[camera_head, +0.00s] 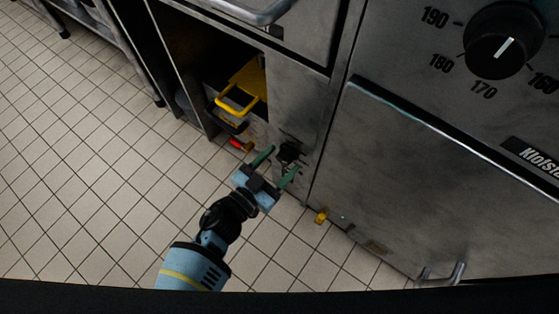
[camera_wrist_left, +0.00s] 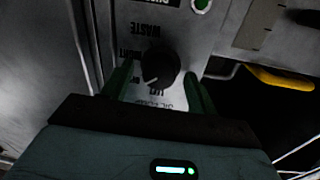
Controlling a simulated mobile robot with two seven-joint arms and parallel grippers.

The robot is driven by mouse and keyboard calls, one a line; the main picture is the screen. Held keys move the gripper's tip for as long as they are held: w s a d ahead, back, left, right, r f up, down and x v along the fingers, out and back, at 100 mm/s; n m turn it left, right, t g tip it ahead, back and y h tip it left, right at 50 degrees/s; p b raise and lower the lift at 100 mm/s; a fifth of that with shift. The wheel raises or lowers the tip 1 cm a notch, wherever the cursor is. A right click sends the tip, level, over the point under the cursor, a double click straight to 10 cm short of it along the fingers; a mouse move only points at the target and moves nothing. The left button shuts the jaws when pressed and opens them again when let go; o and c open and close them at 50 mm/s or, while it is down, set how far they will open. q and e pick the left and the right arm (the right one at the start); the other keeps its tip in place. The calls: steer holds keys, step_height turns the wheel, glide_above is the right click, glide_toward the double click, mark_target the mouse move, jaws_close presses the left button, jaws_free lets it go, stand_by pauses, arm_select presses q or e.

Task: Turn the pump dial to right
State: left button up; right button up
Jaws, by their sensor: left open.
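The pump dial (camera_wrist_left: 160,66) is a round black knob with a white pointer line that points to the lower left in the left wrist view. Lettering, including WASTE, surrounds it on a grey panel. In the head view the dial (camera_head: 289,151) is small and dark, low on the steel front. My left gripper (camera_head: 276,167) is open, with its green fingers pointing at the dial. In the left wrist view the fingers (camera_wrist_left: 158,88) are on either side of the dial, apart from each other; I cannot tell whether they touch it. My right gripper is not in view.
A larger black temperature dial (camera_head: 503,41) is at the upper right. An open cabinet left of the pump panel holds a yellow handle (camera_head: 239,99). A red handle (camera_head: 240,145) is below it. A small yellow part (camera_head: 321,217) is near the floor. The tiled floor (camera_head: 90,170) is clear.

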arm_select(q)
steer(key=shift+w+d, duration=0.15)
steer(key=shift+d, duration=0.05)
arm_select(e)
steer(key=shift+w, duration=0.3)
arm_select(q)
steer(key=c, duration=0.9)
steer(key=shift+c, duration=0.2)
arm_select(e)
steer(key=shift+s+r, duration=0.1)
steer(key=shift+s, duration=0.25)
